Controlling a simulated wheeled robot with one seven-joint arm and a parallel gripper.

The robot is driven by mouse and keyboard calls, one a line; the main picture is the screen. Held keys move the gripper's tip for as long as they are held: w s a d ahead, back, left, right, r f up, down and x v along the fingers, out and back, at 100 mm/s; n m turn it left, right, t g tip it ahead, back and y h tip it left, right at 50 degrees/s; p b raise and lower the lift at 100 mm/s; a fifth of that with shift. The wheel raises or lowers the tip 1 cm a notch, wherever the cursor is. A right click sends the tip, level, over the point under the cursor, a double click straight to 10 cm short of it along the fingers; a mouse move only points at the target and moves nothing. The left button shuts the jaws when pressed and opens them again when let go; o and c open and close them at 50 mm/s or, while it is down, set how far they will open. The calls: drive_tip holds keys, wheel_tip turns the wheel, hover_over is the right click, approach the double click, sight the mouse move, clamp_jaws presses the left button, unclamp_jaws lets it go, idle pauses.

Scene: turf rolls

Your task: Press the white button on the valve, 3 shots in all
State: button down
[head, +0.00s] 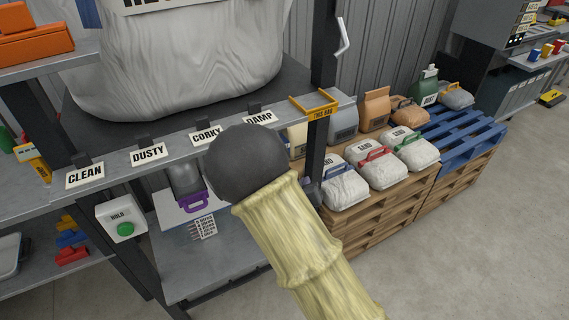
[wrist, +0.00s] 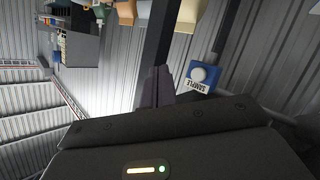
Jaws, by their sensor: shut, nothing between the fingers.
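The white button (wrist: 199,74) is round and sits on a blue plate marked SAMPLE in the wrist view, tilted in the picture. My gripper (wrist: 158,75) shows there as dark fingers, shut and empty, pointing up the picture. The button lies to the right of the fingertips, with a visible gap in the picture. How far the tips are from it in depth is unclear. In the head view I cannot see the button or the valve, and my arm, with its yellowish sleeve and dark round end, covers the middle and hides most of the gripper.
A large white bag (head: 175,60) stands on the dark rack shelf. CLEAN, DUSTY, CORKY and DAMP signs line its front edge. A yellow THIS BAG frame (head: 318,105) is beside a dark post (head: 322,50). A green HOLD button (head: 125,229) is lower left. Bags sit on pallets (head: 385,205) at right.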

drive_tip(key=shift+r, duration=0.1)
drive_tip(key=shift+w+a, duration=0.1)
drive_tip(key=w+a+p, duration=0.1)
drive_tip(key=w+a, duration=0.3)
drive_tip(key=w, duration=0.3)
drive_tip(key=shift+a+p, duration=0.35)
drive_tip(key=shift+a, duration=0.05)
drive_tip(key=shift+w+a, duration=0.1)
drive_tip(key=shift+w, duration=0.1)
idle(1.9)
drive_tip(key=shift+w+a, duration=0.15)
drive_tip(key=shift+w, duration=0.1)
drive_tip(key=shift+w+a+p, duration=0.25)
drive_tip(key=shift+w+p, duration=0.05)
drive_tip(key=shift+w, duration=0.15)
idle(1.4)
drive_tip(key=shift+s+d, duration=0.5)
drive_tip(key=shift+s, duration=0.3)
